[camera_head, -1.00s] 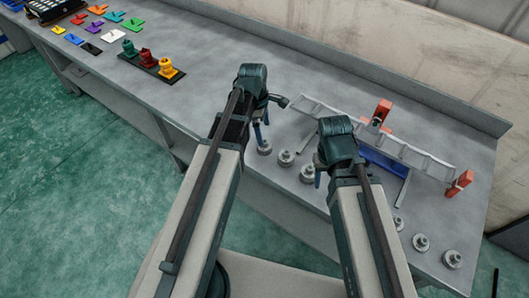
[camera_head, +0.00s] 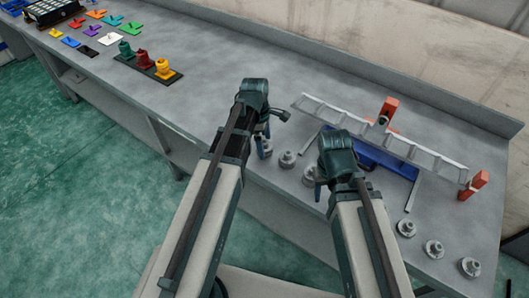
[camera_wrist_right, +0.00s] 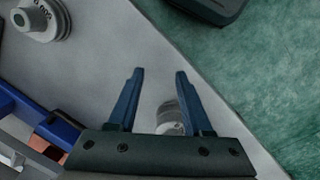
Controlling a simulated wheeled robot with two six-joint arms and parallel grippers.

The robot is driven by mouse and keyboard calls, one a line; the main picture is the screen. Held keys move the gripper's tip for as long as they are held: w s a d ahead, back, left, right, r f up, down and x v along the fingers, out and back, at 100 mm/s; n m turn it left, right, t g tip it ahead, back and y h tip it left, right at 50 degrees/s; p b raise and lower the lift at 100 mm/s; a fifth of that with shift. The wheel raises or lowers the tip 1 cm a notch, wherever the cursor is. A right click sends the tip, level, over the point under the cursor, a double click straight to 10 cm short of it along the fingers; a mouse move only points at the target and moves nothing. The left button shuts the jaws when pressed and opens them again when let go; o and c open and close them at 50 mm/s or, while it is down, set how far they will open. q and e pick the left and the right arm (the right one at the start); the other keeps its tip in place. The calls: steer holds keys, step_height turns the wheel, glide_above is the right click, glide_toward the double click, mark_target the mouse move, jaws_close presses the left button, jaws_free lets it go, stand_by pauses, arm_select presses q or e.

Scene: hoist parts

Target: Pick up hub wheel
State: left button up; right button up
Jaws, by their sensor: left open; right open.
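Several grey stepped hub wheels stand in a row along the bench's front part. In the head view one hub wheel (camera_head: 287,159) is between my two grippers, and another (camera_head: 310,175) is beside my right gripper (camera_head: 319,188). My right gripper is open and points down at the bench. In the right wrist view, a hub wheel (camera_wrist_right: 169,116) shows between the open fingers (camera_wrist_right: 157,80), partly hidden by the gripper body; contact cannot be told. A second hub wheel (camera_wrist_right: 40,18) is at the top left. My left gripper (camera_head: 264,143) is open, its fingers partly hidden.
A grey ladder-like rail (camera_head: 345,118) with orange-red brackets (camera_head: 474,186) and a blue part (camera_head: 385,163) lies behind the hub wheels. More hub wheels (camera_head: 433,249) stand at the right. Coloured pieces (camera_head: 163,68) are at the far left. A wall closes the bench's back.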

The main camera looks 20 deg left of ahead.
steer(key=shift+r, duration=0.1)
arm_select(q)
jaws_close()
stand_by(0.4)
steer(key=shift+r, duration=0.1)
